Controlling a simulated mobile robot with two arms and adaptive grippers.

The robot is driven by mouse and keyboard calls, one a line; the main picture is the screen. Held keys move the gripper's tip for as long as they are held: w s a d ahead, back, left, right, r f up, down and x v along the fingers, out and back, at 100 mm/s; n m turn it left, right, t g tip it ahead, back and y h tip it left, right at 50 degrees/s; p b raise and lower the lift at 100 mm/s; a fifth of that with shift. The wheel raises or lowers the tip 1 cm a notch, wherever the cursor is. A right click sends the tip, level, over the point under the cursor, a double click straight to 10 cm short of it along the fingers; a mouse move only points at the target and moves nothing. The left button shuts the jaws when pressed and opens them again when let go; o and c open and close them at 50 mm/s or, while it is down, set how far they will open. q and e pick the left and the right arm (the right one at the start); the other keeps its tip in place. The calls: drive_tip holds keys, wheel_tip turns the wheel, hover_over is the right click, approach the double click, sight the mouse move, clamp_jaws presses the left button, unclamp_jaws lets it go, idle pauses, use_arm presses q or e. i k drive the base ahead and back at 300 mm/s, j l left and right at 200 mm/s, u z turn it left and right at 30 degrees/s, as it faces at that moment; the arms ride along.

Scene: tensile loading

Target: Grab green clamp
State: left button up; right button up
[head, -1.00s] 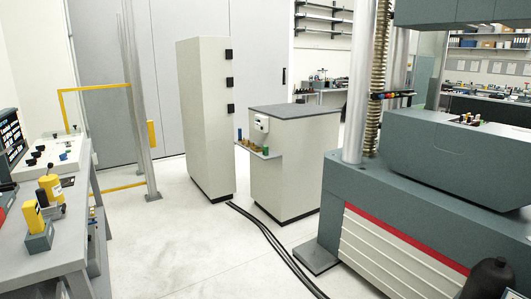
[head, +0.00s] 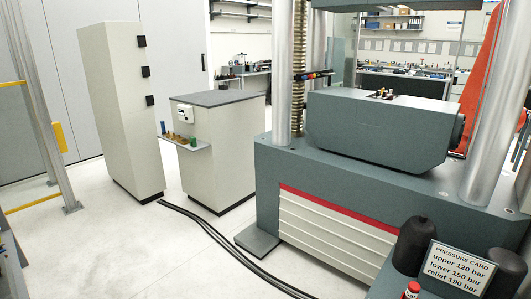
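A small green piece (head: 193,141) stands at the right end of a small shelf on the side of the low white cabinet. It is too small for me to tell whether it is the green clamp. Several brass-coloured pieces (head: 177,137) and a blue one (head: 163,128) stand beside it on the shelf (head: 200,148). Neither of my grippers is in view.
The low cabinet (head: 222,160) stands beside a tall white cabinet (head: 118,110). The large grey machine (head: 275,175) fills the right, with a pressure card (head: 450,268) in front. Black cables (head: 215,235) cross the otherwise clear floor.

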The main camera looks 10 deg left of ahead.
sight(192, 139)
drive_tip(key=i+j, duration=0.55)
drive_tip(key=i+j+z, duration=0.1)
drive_tip(key=i+j, duration=0.4)
drive_tip(key=i+j+z, duration=0.1)
drive_tip(key=i+j, duration=0.4)
drive_tip(key=j, duration=0.2)
